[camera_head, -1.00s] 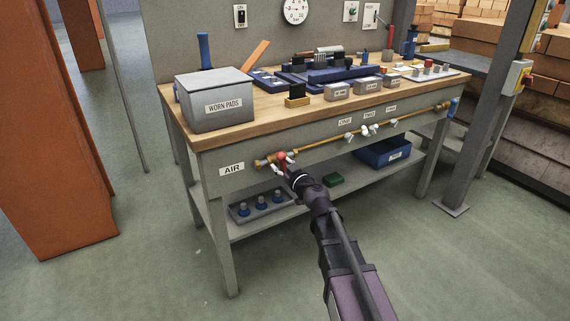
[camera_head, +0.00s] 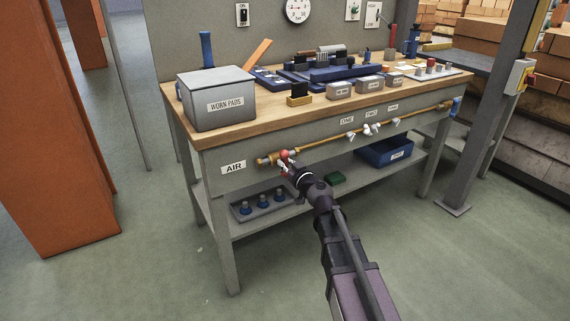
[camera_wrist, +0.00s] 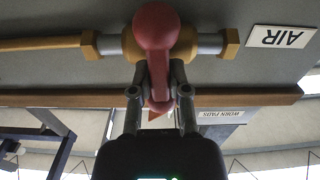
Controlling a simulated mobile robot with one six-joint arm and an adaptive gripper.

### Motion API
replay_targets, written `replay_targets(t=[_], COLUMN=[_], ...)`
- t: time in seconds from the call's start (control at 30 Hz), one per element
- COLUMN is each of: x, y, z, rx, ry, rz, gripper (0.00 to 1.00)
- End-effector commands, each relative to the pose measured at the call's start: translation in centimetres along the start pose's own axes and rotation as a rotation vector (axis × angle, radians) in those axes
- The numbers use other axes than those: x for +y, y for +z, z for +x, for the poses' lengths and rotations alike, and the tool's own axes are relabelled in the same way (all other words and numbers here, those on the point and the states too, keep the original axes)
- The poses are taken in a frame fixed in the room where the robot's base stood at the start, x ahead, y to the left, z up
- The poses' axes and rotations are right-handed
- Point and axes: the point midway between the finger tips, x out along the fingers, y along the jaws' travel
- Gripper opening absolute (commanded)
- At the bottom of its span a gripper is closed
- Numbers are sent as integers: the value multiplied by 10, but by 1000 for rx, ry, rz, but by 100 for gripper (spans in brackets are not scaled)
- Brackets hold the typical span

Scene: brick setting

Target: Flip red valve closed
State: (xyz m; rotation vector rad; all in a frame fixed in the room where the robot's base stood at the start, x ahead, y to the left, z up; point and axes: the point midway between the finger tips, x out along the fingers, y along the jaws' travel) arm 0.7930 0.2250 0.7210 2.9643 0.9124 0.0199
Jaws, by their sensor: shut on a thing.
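The red valve (camera_head: 285,154) sits on the brass pipe (camera_head: 315,145) along the bench front, near the AIR label (camera_head: 233,167). In the wrist view its round red knob (camera_wrist: 156,26) is in front of the brass body, and a red lever part runs down the picture, across the pipe. My gripper (camera_head: 288,166) is at the valve; in the wrist view its two fingers (camera_wrist: 159,92) are either side of the red lever part, shut on it. The exact contact at the fingertips is partly hidden.
Several small white-handled valves (camera_head: 371,129) are further right on the pipe. A tray of blue-based parts (camera_head: 262,207) and a blue bin (camera_head: 372,155) are on the lower shelf. A grey WORN PADS box (camera_head: 217,112) stands on the bench top. The floor in front is clear.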

Motion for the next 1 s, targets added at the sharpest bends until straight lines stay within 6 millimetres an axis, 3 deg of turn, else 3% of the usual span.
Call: replay_targets(t=[0.43, 0.47, 0.53, 0.57, 1.0], x=[-2, -2, -2, -1, 1], y=[0, 0, 0, 0, 0], z=[0, 0, 0, 0, -2], rx=[0, 0, 0, 0, 0], ry=[-7, -7, -7, -6, -1], rz=[59, 59, 59, 59, 58], gripper=[0, 32, 52, 57, 57])
